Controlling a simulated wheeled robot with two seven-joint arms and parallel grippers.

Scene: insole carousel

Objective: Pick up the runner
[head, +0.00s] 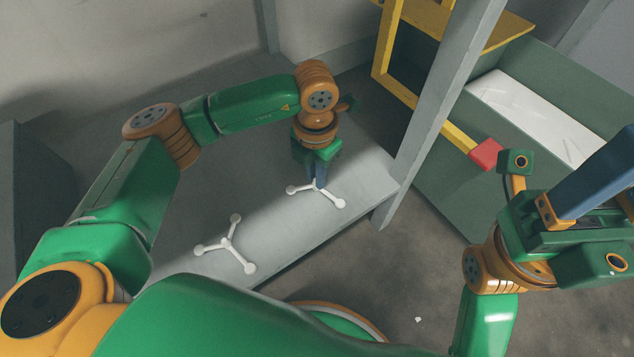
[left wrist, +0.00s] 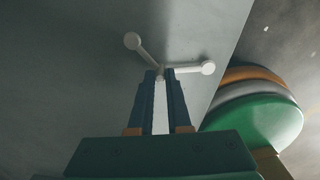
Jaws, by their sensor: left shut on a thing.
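A white three-armed runner (head: 328,199) with round ends is at the far right part of the grey table. My left gripper (head: 318,182) points down at its middle and is shut on it. In the left wrist view the runner (left wrist: 186,69) shows two arms with round ends beyond the blue fingertips (left wrist: 159,75), and a white strip lies between the fingers. I cannot tell whether it touches the table. A second white runner (head: 227,243) lies nearer on the table, apart from the gripper. My right gripper (head: 608,168) is at the right edge, partly cut off.
The grey table (head: 290,225) has free room around the runners. A grey post (head: 436,110) stands at its right end. Beyond it are a yellow frame (head: 388,50), a red block (head: 486,154) and a green bin (head: 540,95) with a white sheet inside (head: 530,115).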

